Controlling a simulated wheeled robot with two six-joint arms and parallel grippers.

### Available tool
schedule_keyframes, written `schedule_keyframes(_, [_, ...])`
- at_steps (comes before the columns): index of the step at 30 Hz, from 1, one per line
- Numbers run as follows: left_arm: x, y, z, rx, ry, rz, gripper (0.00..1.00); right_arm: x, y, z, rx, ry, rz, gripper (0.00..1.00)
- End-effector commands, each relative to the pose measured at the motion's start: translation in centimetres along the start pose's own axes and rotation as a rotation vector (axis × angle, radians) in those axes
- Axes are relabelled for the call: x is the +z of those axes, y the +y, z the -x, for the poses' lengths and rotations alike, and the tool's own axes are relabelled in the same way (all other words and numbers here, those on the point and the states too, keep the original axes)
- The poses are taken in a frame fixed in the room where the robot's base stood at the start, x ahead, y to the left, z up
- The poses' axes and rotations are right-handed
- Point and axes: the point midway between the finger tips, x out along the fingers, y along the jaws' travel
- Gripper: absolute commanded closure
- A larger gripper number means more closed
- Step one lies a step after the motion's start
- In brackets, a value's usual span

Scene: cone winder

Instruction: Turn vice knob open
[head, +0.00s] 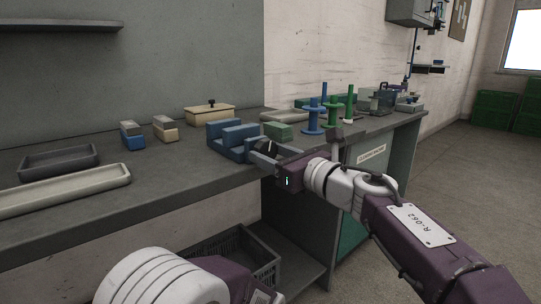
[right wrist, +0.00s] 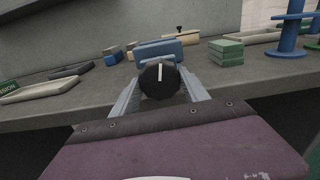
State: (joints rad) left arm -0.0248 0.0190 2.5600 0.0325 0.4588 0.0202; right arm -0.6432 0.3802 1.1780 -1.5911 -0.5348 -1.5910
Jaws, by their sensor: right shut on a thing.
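The blue vice (head: 228,134) sits at the bench's front edge; its blue body also shows in the right wrist view (right wrist: 158,50). Its round black knob (right wrist: 160,80) faces me and carries a white line that stands nearly upright in that view. My right gripper (head: 264,151) is at the front of the vice, its two grey fingers on either side of the knob and shut on it. In the head view the fingers partly hide the knob. My left gripper is not in view; only part of my left arm shows at the bottom.
Green blocks (head: 278,131) lie just right of the vice, with a blue spool stand (head: 312,118) and green spool stands beyond. Two small block stacks, a cream box (head: 209,115) and trays (head: 60,161) stand left and behind. A grey crate (head: 262,262) is below the bench.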

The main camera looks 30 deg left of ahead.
Motion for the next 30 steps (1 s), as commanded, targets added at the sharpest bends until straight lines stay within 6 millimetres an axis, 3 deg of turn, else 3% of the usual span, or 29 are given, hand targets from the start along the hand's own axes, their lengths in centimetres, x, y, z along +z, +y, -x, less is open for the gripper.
schedule_keyframes(5, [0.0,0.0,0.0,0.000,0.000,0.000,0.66,-0.3,0.0,-0.1,0.002,0.005,-0.001,0.88])
schedule_keyframes(6, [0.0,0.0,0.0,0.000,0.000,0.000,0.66,-0.3,0.0,-0.1,0.002,0.005,-0.001,0.36])
schedule_keyframes(8, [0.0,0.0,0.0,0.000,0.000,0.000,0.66,-0.3,0.0,-0.1,0.002,0.005,-0.001,0.25])
schedule_keyframes(19, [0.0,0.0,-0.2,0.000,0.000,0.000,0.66,-0.1,0.0,0.8,0.000,0.000,-0.001,0.25])
schedule_keyframes(30, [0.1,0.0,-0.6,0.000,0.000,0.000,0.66,0.0,-0.1,7.9,-0.002,0.002,-0.002,0.25])
